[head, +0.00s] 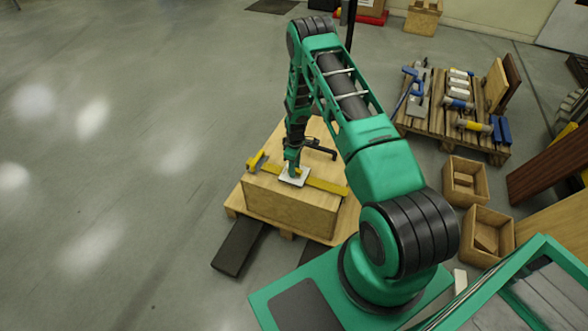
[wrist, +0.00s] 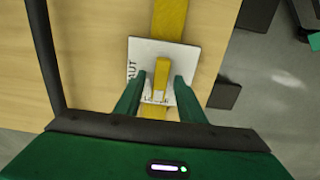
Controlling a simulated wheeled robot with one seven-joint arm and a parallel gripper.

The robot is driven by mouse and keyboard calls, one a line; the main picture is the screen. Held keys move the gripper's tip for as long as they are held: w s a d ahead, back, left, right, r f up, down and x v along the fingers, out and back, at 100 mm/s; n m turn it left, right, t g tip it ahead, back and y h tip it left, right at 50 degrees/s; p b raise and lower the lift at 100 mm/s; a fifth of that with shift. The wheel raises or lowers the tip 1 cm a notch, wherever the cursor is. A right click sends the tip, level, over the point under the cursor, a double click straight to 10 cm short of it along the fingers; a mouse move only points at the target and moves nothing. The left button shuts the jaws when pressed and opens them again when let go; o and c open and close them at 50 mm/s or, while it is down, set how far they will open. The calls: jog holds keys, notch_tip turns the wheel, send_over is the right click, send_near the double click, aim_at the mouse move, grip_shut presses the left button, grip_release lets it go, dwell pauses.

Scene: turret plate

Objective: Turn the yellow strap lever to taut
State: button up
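The yellow strap lever (wrist: 161,76) stands over a white plate (wrist: 146,52) in the wrist view. Letters, partly hidden, reading "AUT" run along the plate's left edge. A yellow strap (wrist: 171,18) passes under the plate and also shows across the wooden crate (head: 290,207) in the head view. My gripper (wrist: 158,80) is open, one finger on each side of the lever, with gaps visible on both sides. In the head view my gripper (head: 293,168) is down at the white plate (head: 288,180), and it mostly hides the lever.
The crate sits on a pallet (head: 236,204) with a dark block (head: 240,247) beside it. A pallet of tools (head: 440,112) and open wooden boxes (head: 487,236) stand to the right. The floor at left is clear. A dark bar (wrist: 45,55) shows left in the wrist view.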

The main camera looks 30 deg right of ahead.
jog(key=shift+c, duration=0.6)
grip_shut()
